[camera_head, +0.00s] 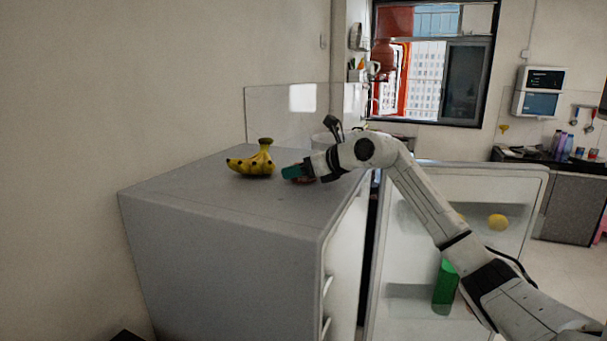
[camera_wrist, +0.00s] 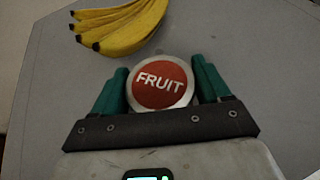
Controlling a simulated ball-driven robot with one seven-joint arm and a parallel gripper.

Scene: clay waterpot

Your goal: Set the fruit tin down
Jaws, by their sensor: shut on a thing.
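The fruit tin (camera_wrist: 160,82) is round with a red top marked FRUIT and a pale rim, seen from above in the wrist view. My gripper (camera_wrist: 162,88) has its green fingers on both sides of the tin and is shut on it. In the head view my gripper (camera_head: 292,173) is low over the top of the grey fridge (camera_head: 215,205), near its back right part. Only a small reddish bit of the tin (camera_head: 304,181) shows there, mostly hidden by the fingers. I cannot tell whether the tin touches the surface.
A bunch of bananas (camera_head: 252,164) lies on the fridge top left of my gripper; it also shows at the top of the wrist view (camera_wrist: 122,28). The front of the fridge top is clear. The fridge door (camera_head: 400,265) stands open at the right, with a green bottle (camera_head: 445,287) in it.

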